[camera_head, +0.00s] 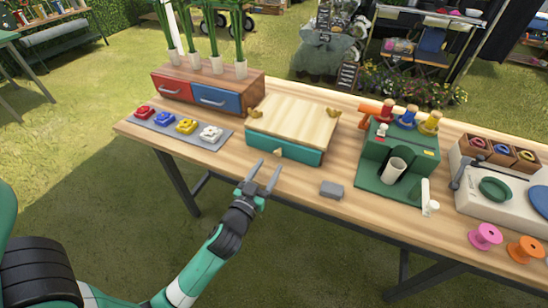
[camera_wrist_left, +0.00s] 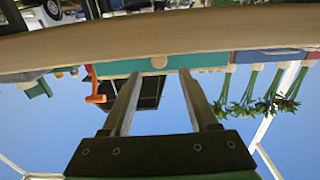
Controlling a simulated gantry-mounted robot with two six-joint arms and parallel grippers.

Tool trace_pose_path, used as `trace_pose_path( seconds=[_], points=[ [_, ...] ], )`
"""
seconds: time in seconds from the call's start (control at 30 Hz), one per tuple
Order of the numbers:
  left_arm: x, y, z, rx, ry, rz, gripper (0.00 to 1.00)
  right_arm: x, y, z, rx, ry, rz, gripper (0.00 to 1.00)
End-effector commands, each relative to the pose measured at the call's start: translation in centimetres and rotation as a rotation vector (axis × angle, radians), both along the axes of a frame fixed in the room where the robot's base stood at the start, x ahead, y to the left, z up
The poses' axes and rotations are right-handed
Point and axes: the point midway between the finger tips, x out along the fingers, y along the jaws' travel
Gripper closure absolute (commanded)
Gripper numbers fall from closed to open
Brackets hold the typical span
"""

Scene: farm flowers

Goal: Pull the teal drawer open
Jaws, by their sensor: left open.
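The teal drawer (camera_head: 300,154) is the front of a small box with a pale wooden lid (camera_head: 293,117), on the wooden table. It looks shut, its front face flush under the lid. A small light wooden knob (camera_head: 278,153) sits at the middle of its front. In the left wrist view the picture is upside down, and the teal drawer (camera_wrist_left: 205,60) and its round knob (camera_wrist_left: 160,62) show beyond the fingers. My left gripper (camera_head: 268,166) is open and empty, just in front of the drawer, its fingertips on either side of the knob's line. My right gripper is not in view.
A box with red and blue drawers (camera_head: 215,97) stands left, with a grey mat (camera_head: 160,126) of colored flowers before it. A grey block (camera_head: 331,189) lies near the front edge. A green stand (camera_head: 398,160) with spools is to the right.

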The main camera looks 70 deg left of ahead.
Motion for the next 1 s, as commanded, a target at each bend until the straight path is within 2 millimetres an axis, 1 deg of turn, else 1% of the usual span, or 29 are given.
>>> trace_pose_path(
  seconds=[0.03,0.1,0.23,0.37,0.57,0.67,0.7,0.77,0.9,1.0],
  points=[
    [0.8,0.8,0.0,0.000,-0.003,0.002,0.40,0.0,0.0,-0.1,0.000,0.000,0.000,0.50],
    [1.8,1.7,0.0,0.001,-0.004,0.001,0.40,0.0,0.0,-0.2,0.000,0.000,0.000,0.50],
    [3.1,2.8,-0.1,0.000,-0.001,0.000,0.40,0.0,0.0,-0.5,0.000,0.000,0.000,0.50],
    [3.6,3.2,0.0,0.000,-0.001,-0.001,0.40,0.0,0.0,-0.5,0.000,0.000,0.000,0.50],
    [3.6,3.2,0.0,0.000,0.000,-0.001,0.40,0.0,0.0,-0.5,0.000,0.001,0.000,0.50],
    [3.6,3.2,0.0,0.000,0.000,-0.001,0.56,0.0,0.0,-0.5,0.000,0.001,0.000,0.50],
    [3.6,3.2,0.0,0.000,0.000,-0.001,0.63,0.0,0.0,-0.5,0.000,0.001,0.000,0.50],
    [3.6,3.2,0.0,0.000,0.000,-0.001,0.74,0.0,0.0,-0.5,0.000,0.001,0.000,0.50],
    [3.6,3.2,0.0,0.000,0.000,-0.001,0.99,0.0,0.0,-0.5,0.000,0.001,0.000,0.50],
    [3.6,3.2,0.0,0.000,0.000,-0.001,1.00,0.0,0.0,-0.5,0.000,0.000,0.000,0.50]
  ],
)
